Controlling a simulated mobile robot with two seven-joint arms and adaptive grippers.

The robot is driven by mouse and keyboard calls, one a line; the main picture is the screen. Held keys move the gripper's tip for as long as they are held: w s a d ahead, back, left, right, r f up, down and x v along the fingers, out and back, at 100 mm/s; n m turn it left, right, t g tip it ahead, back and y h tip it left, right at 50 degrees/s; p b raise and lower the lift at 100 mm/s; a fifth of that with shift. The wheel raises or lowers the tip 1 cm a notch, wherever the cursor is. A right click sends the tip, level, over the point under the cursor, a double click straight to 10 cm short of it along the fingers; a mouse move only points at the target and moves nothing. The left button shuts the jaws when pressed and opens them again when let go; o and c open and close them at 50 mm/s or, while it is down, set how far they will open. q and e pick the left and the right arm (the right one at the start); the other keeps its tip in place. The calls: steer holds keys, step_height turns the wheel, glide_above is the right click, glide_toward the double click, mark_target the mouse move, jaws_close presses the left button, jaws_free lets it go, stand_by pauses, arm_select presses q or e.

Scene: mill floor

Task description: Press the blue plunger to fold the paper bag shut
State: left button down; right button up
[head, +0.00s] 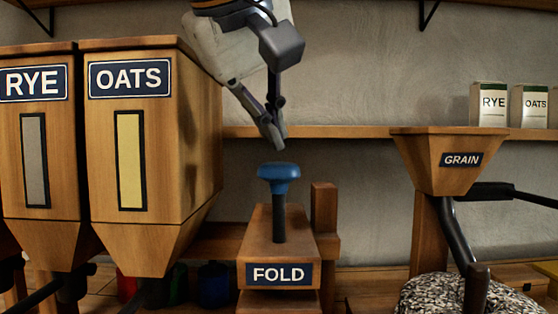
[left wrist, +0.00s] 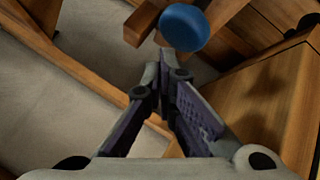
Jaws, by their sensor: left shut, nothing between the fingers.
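The blue plunger (head: 279,178) has a round blue knob on a dark upright stem. It stands raised out of the wooden block of the fold press (head: 262,228), which has a FOLD label (head: 279,274). My left gripper (head: 275,140) is shut and empty, pointing down just above the knob, with a small gap. In the left wrist view its closed fingertips (left wrist: 172,62) show just short of the blue knob (left wrist: 185,27). I cannot make out the paper bag in either view. My right gripper is not in view.
Wooden RYE (head: 39,150) and OATS (head: 140,150) hoppers stand close on the left. A GRAIN hopper (head: 448,160) stands on the right, with a dark handle and a grain pile (head: 440,296) below. A shelf (head: 350,132) with cartons (head: 490,104) runs behind.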

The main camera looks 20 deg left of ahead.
arm_select(q)
steer(key=shift+r, duration=2.5)
